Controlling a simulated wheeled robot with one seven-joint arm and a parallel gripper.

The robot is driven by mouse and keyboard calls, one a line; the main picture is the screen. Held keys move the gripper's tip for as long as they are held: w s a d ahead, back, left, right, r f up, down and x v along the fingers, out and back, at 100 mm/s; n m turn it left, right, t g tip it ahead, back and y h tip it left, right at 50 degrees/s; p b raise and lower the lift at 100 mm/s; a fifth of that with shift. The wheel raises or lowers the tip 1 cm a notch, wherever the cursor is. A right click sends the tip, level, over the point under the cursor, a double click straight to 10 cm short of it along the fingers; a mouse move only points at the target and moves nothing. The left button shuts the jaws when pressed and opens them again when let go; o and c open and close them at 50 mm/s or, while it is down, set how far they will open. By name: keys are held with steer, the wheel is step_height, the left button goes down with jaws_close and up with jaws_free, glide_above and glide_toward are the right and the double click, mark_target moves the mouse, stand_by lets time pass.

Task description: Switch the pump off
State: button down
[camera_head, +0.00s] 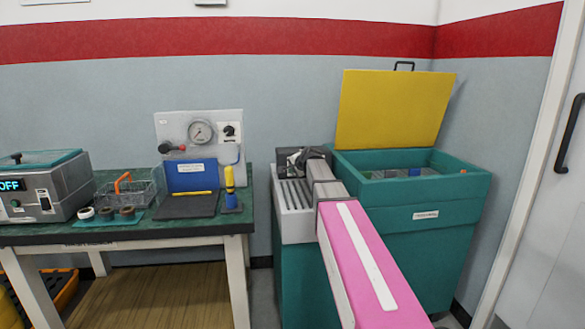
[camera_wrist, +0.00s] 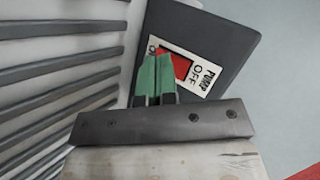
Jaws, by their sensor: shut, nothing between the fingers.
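The pump switch (camera_wrist: 182,66) is a red rocker on a pale plate marked PUMP and OFF, with a partly covered second marking at its left end. The plate sits on a dark grey box (camera_wrist: 225,35). My gripper (camera_wrist: 157,60) has green fingertips, shut and empty, over the left part of the rocker. They hide that part, and I cannot tell whether they touch it or which way it is tipped. In the head view my gripper (camera_head: 308,155) is at the dark box on the slatted unit beside the teal tank (camera_head: 410,190).
The tank's yellow lid (camera_head: 390,108) stands open behind it. Grey slats (camera_wrist: 55,70) lie left of the switch in the wrist view. A bench (camera_head: 190,229) at left holds a gauge panel (camera_head: 218,135), a wire basket (camera_head: 125,192) and a bath (camera_head: 45,185) whose display reads OFF.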

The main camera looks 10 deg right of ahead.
steer(key=shift+s+f, duration=0.15)
steer(key=shift+s, duration=1.1)
steer(key=shift+s+f, duration=0.15)
steer(key=shift+s, duration=1.1)
